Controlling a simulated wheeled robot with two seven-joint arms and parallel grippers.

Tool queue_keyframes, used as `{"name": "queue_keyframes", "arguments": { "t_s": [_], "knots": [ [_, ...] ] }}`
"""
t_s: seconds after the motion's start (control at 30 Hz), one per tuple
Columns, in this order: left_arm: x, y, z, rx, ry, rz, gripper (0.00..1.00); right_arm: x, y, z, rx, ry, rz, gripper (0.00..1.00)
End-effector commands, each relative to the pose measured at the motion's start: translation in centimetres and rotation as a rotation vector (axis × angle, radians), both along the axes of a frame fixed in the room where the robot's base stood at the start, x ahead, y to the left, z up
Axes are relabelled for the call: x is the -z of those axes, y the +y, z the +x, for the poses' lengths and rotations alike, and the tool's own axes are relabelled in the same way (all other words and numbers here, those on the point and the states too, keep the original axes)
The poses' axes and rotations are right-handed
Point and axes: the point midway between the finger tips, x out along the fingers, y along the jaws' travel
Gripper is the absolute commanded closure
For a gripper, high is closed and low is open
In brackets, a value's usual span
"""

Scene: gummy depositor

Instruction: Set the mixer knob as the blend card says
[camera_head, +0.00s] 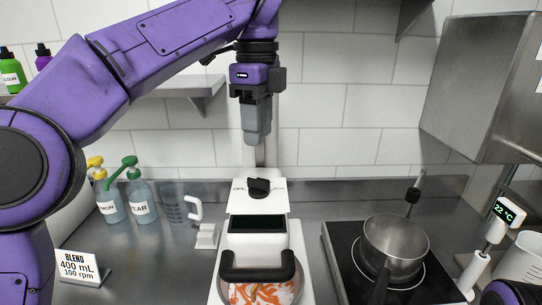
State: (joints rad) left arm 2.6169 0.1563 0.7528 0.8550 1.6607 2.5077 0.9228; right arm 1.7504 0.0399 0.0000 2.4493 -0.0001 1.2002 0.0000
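The blend card (80,268) stands at the lower left of the head view and reads "BLEND 400 mL 100 rpm". The white mixer (258,215) stands in the middle, with a black knob (258,187) on its top face. The knob's scale marks are too small to read. A dark display (257,224) below the knob shows no readable figure. My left gripper (256,140) points down above the knob, apart from it, with nothing visible in it. Its fingers overlap in this view, so their gap is hidden. My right gripper is not in view.
A bowl (296,288) with orange-and-white contents sits under the mixer's black handle (258,273). A steel pot (395,247) stands on the hob at right, near a thermometer reading 22 °C (503,211). Pump bottles (142,203) and a measuring jug (174,205) stand left.

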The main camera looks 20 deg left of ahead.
Motion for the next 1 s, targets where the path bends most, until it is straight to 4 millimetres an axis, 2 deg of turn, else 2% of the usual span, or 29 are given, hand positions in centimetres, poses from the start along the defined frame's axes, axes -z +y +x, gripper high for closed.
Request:
{"name": "queue_keyframes", "arguments": {
  "t_s": [0.17, 0.37, 0.5, 0.6, 0.73, 0.97, 1.0],
  "knots": [
    [1.2, 0.2, -0.1, -0.001, 0.002, 0.001, 0.61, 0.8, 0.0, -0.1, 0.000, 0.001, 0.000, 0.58],
    [5.7, 0.0, -0.1, 0.005, 0.004, -0.001, 0.61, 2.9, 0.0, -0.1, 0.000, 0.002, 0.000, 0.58],
    [8.4, -0.1, -0.1, 0.007, 0.002, -0.001, 0.61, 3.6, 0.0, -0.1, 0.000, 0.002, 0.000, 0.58],
    [9.7, -0.1, 0.0, 0.005, 0.002, -0.001, 0.61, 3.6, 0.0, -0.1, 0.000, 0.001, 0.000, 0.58],
    [10.5, -0.2, 0.0, 0.005, 0.000, 0.000, 0.61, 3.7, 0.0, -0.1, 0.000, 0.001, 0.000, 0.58],
    [10.6, -0.2, 0.0, 0.005, 0.000, 0.000, 0.61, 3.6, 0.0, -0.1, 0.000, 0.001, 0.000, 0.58],
    [10.6, -0.2, 0.0, 0.005, 0.000, 0.000, 0.70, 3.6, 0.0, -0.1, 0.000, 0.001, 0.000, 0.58]
  ]
}}
